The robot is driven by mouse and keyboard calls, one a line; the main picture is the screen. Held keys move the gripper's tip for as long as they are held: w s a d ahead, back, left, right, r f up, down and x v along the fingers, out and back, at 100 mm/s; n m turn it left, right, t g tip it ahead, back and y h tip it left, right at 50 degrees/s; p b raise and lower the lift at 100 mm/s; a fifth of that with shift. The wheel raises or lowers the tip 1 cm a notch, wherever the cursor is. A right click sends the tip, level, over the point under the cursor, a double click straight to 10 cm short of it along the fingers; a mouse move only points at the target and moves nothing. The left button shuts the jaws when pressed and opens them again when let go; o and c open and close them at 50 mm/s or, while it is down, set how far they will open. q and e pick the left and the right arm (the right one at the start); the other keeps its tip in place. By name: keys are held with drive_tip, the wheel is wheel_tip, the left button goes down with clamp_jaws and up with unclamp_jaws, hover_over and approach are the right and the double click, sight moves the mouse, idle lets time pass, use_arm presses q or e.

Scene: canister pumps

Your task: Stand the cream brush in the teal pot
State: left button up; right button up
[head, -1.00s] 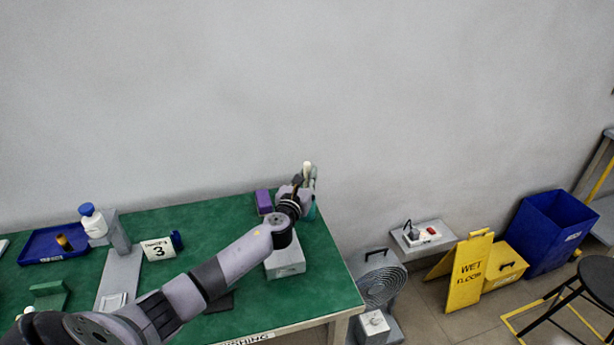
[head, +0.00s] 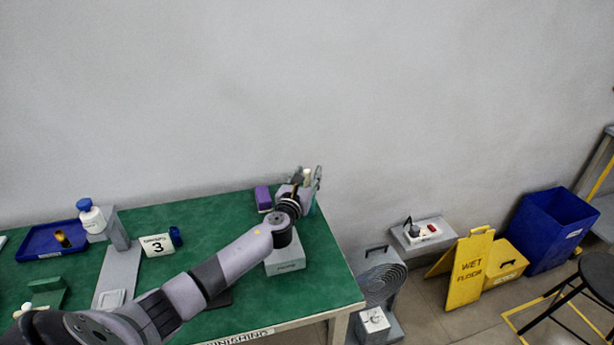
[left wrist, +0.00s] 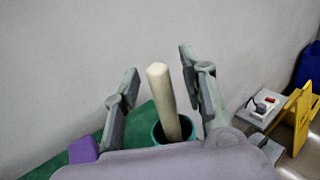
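The cream brush (left wrist: 163,95) stands nearly upright in the teal pot (left wrist: 172,132) in the left wrist view, its lower end hidden inside. In the head view, the top of the cream brush (head: 307,176) shows above my left gripper (head: 306,178). A sliver of the teal pot (head: 312,209) shows behind the gripper at the table's far right corner. My left gripper (left wrist: 157,95) is open, with one finger on each side of the brush and visible gaps between. My right gripper is in neither view.
A purple block (head: 263,199) lies left of the pot. A grey labelled block (head: 286,262) sits under my left wrist. A blue tray (head: 40,240), a blue-capped white bottle (head: 92,218) and a number 3 sign (head: 157,246) stand farther left on the green table (head: 215,217).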

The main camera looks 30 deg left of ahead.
use_arm(q)
drive_tip(key=v, duration=1.2)
idle(0.9)
